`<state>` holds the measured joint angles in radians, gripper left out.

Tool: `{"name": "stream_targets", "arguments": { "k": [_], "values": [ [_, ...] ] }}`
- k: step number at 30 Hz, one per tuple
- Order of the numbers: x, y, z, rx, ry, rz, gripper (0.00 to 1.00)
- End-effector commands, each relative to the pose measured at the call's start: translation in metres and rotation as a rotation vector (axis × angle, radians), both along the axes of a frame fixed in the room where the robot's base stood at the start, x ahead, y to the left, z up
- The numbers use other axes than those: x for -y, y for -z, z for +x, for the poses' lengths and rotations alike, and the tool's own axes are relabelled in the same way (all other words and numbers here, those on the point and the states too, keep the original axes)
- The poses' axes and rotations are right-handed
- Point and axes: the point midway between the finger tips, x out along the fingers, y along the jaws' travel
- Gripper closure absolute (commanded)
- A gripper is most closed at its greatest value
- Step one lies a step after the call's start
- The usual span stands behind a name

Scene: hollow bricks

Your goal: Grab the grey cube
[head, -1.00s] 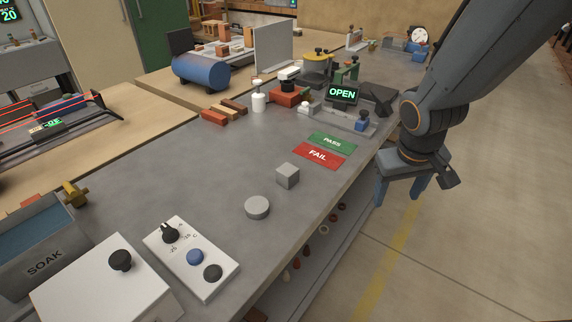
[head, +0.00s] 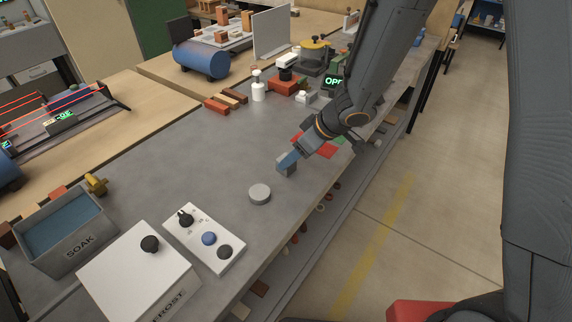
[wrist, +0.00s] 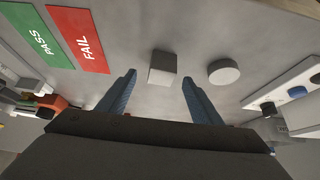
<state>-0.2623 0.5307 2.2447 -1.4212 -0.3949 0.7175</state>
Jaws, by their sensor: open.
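The grey cube (head: 286,168) stands on the grey bench top, partly hidden behind my gripper in the head view. My gripper (head: 287,160) has come down close to it from the upper right. In the wrist view the grey cube (wrist: 162,68) lies between the lines of the two blue fingers of my gripper (wrist: 158,80), a little beyond their tips. The fingers are spread apart with nothing between them. I cannot tell whether a finger touches the cube.
A grey disc (head: 260,194) lies near the cube, also in the wrist view (wrist: 223,72). A red FAIL card (wrist: 79,38) and a green PASS card (wrist: 28,42) lie flat on the other side. A white control box (head: 204,238) stands nearer. The bench's right edge is close.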

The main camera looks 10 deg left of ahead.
Motion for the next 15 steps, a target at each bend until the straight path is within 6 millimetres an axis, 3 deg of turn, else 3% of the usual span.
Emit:
{"name": "stream_targets", "arguments": {
  "k": [9,15],
  "values": [
    [-0.022,0.034,0.01,0.0,-0.001,-0.001,0.41],
    [-0.025,0.039,0.013,0.002,0.0,-0.001,0.41]
  ]
}}
